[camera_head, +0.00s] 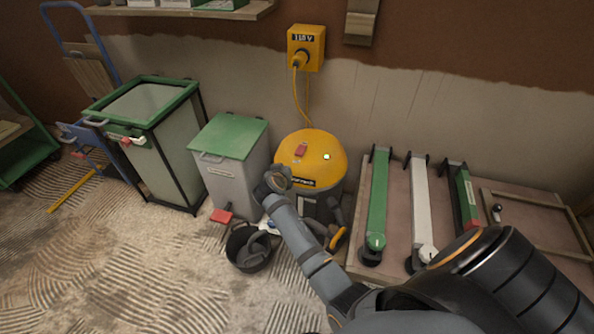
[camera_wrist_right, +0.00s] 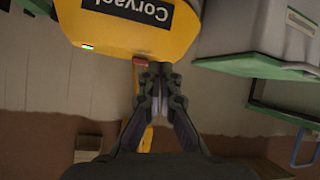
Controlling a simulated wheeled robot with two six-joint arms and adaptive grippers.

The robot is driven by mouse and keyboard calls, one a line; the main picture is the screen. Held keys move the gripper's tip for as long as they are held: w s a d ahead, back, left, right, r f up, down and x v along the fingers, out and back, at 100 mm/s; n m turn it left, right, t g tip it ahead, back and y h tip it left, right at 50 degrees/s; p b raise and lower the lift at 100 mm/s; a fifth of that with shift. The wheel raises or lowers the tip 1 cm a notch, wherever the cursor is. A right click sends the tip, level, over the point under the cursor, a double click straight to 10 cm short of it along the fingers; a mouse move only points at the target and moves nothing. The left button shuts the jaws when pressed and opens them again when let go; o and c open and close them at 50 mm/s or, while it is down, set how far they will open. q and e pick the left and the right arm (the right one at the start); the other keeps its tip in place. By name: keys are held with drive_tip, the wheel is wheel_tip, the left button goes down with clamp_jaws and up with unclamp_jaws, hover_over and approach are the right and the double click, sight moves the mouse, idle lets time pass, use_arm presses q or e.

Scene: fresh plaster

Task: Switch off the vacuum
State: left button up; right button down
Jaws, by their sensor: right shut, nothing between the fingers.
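The vacuum (camera_head: 325,147) has a yellow domed top and a dark lower body and stands against the wall. A red switch (camera_head: 301,149) and a lit green lamp (camera_head: 326,156) are on its top. My right gripper (camera_head: 278,176) is at the vacuum's left front edge in the head view; contact cannot be told. In the right wrist view, the gripper (camera_wrist_right: 162,68) is shut and empty. There the yellow vacuum (camera_wrist_right: 180,28), a red piece (camera_wrist_right: 141,61) beside the fingertips and the green lamp (camera_wrist_right: 87,46) appear. My left gripper is out of view.
A yellow wall box (camera_head: 306,48) holds the vacuum's plug and yellow cable. Green-lidded bins (camera_head: 229,137) stand left. A black bucket (camera_head: 248,248) is on the floor in front. Green and white long tools (camera_head: 379,205) lie on a board (camera_head: 400,190) at right.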

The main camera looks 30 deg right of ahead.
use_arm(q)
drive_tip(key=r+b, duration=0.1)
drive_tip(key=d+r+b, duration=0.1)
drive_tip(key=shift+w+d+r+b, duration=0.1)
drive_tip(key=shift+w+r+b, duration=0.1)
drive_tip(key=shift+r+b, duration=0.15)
use_arm(e)
wheel_tip(320, 180, up, 8)
drive_tip(key=d+m+h, duration=0.2)
drive_tip(key=m, duration=0.1)
drive_tip(key=shift+d+m+h, duration=0.3)
drive_tip(key=shift+m, duration=0.1)
drive_tip(key=b, duration=0.3)
hover_over(300, 155)
drive_tip(key=f, duration=0.4)
drive_tip(key=shift+s+a, duration=0.1)
drive_tip(key=shift+a, duration=0.15)
drive_tip(key=shift+w+d+f, duration=0.2)
drive_tip(key=shift+f, duration=0.6)
wheel_tip(300, 155, down, 2)
drive_tip(key=shift+s+a+f+b, duration=0.1)
drive_tip(key=shift+a+b, duration=0.05)
drive_tip(key=shift+b, duration=0.35)
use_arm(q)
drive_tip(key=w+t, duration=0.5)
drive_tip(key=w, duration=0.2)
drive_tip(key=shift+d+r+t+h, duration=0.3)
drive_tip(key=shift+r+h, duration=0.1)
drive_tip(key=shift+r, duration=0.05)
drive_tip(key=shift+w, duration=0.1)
